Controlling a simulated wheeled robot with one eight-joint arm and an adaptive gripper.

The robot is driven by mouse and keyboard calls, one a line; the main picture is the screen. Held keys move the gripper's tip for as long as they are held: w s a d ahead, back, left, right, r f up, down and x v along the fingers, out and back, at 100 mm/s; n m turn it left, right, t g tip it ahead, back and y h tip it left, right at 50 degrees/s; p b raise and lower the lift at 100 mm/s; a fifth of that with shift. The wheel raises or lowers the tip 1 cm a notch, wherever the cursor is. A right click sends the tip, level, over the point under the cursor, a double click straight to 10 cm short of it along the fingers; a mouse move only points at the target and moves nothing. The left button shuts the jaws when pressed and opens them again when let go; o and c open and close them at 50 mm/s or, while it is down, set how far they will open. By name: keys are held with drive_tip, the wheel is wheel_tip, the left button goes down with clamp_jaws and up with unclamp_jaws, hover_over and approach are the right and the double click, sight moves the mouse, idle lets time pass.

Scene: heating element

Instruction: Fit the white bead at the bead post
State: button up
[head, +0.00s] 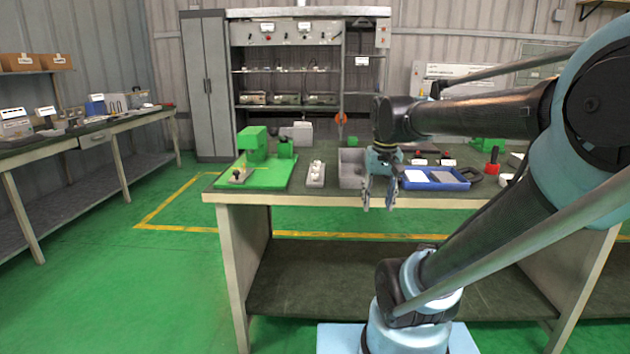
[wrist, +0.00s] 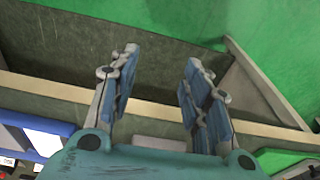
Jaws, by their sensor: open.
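White beads sit in a small light holder (head: 316,174) on the workbench; they are too small to tell apart. A green fixture (head: 268,176) stands to their left, with a tall green block and a small dark-topped post (head: 237,175) at its front left. I cannot tell for sure that this is the bead post. My gripper (head: 378,208) hangs open and empty at the bench's front edge, right of the bead holder. In the wrist view its two fingers (wrist: 162,58) are spread apart with nothing between them.
A grey bin (head: 351,168) stands behind my gripper. A blue tray (head: 436,178) with white and grey pieces lies right of it. The bench's front edge (wrist: 240,128) crosses the wrist view.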

drive_tip(key=w+a+r+g, duration=0.1)
drive_tip(key=w+a+r, duration=0.75)
drive_tip(key=w, duration=0.35)
drive_tip(key=w+a+r+g, duration=0.1)
drive_tip(key=w+a+r, duration=0.7)
drive_tip(key=w+a, duration=0.3)
approach(315, 177)
drive_tip(key=w+f, duration=0.2)
drive_tip(key=shift+w+a+f, duration=0.25)
drive_tip(key=shift+w+f, duration=0.05)
drive_tip(key=shift+w, duration=0.05)
drive_tip(key=shift+s+d+f, duration=0.1)
drive_tip(key=shift+s+f, duration=0.05)
drive_tip(key=shift+f, duration=1.35)
drive_tip(key=shift+s+d+f, duration=0.1)
drive_tip(key=shift+s+f, duration=0.05)
drive_tip(key=shift+f, duration=1.35)
drive_tip(key=shift+c, duration=0.4)
drive_tip(key=c, duration=0.8)
